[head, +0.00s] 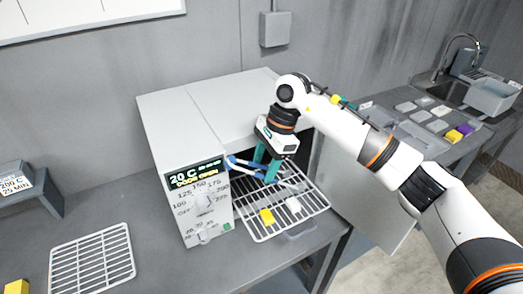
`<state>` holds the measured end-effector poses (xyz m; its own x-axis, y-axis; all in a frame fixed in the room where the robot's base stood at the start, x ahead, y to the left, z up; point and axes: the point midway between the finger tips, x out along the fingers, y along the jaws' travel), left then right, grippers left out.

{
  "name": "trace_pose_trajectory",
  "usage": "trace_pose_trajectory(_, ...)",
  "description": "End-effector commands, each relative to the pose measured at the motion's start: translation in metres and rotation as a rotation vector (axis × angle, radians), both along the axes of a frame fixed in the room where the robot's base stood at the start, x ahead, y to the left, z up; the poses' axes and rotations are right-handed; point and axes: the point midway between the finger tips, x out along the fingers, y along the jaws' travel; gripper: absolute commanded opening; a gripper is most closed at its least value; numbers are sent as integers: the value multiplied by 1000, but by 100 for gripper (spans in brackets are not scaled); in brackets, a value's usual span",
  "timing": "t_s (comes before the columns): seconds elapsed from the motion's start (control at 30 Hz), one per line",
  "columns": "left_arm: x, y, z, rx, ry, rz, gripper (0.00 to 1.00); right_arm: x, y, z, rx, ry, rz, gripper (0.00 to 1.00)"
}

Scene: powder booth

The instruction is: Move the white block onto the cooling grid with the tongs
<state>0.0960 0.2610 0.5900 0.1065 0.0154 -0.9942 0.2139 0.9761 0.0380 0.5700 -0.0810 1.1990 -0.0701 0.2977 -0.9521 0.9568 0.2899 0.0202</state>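The white block (293,205) lies on the wire rack (258,232) that sticks out of the open oven. The cooling grid (92,262) is a white wire grid on the bench at the lower left, empty. My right gripper (266,172), with teal fingers, points down in front of the oven opening, above and behind the white block. It is shut on the blue-handled tongs (243,167). The tong tips are hard to make out against the rack and look apart from the block. My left gripper is not in view.
A yellow block (267,216) sits on the rack left of the white block. The oven (203,125) shows "20 C" and "DOOR OPEN"; its door (365,190) stands open at right. Another yellow block (17,287) is at the lower left corner. Bench between oven and grid is clear.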

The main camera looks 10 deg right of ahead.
Motion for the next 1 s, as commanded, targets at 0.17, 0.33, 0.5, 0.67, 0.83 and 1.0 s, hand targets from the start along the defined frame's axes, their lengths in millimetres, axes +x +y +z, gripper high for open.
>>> trace_pose_trajectory(0.17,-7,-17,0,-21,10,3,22,-1,0,-4,1,2,7,51)
trace_pose_trajectory(0.33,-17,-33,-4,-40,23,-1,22,-1,0,-12,1,2,6,51)
trace_pose_trajectory(0.5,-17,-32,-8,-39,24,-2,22,-1,0,-23,2,1,5,51)
trace_pose_trajectory(0.67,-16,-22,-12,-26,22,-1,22,-1,0,-36,2,2,6,51)
trace_pose_trajectory(0.83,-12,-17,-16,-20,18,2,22,-1,-1,-50,2,1,4,51)
trace_pose_trajectory(1.0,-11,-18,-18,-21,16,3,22,-1,-1,-53,1,0,5,51)
